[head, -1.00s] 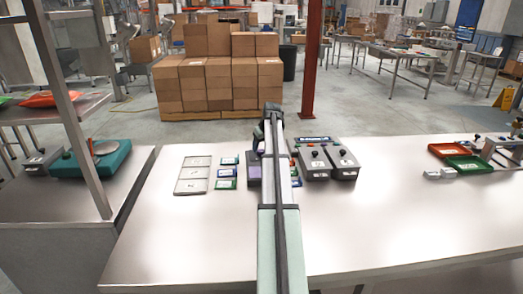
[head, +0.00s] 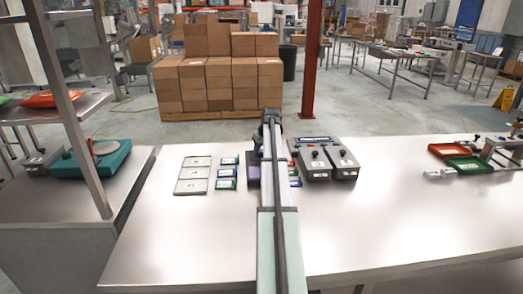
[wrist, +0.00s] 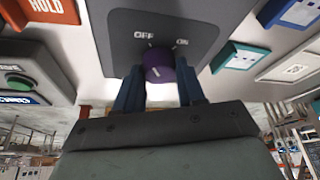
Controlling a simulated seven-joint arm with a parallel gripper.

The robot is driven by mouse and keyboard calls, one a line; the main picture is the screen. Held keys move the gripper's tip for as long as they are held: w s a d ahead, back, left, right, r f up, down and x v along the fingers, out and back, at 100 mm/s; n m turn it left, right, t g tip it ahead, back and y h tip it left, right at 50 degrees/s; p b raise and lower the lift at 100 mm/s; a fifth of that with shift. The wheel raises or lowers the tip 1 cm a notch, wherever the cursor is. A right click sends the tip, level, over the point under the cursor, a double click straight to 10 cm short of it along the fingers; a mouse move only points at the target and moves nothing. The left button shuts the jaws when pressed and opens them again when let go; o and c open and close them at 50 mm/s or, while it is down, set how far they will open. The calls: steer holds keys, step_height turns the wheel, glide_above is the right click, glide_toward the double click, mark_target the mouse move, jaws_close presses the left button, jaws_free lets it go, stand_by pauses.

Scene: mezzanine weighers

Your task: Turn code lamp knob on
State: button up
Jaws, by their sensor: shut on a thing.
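The code lamp knob (wrist: 184,75) is a purple dial on a dark grey plate (wrist: 188,22) marked OFF on the left and ON on the right in the wrist view. My gripper (wrist: 160,88) has its blue fingers on both sides of the knob and is shut on it. A pale mark shows low on the knob; its exact setting is hard to tell. In the head view, my gripper end (head: 271,117) is at the far part of the bench, and my arm hides the knob there.
A teal-edged label block (wrist: 238,57) is at right. In the head view, two dark grey boxes with black knobs (head: 314,165) stand close right of my arm. The front bench is clear.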

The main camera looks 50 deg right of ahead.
steer(key=c, duration=0.4)
steer(key=shift+o, duration=0.2)
steer(key=shift+m, duration=0.5)
steer(key=m+h, duration=0.1)
steer(key=m, duration=0.1)
steer(key=shift+a+m+g, duration=0.15)
steer(key=shift+m+g, duration=0.15)
steer(key=shift+m, duration=0.1)
steer(key=m+g+h, duration=0.1)
steer(key=m, duration=0.2)
steer(key=shift+w+m, duration=0.15)
steer(key=shift+m, duration=0.25)
steer(key=m+g, duration=0.1)
steer(key=m, duration=0.2)
steer(key=shift+w+h, duration=0.1)
steer(key=shift+h, duration=0.2)
steer(key=shift+m+g, duration=0.8)
steer(key=shift+m, duration=0.9)
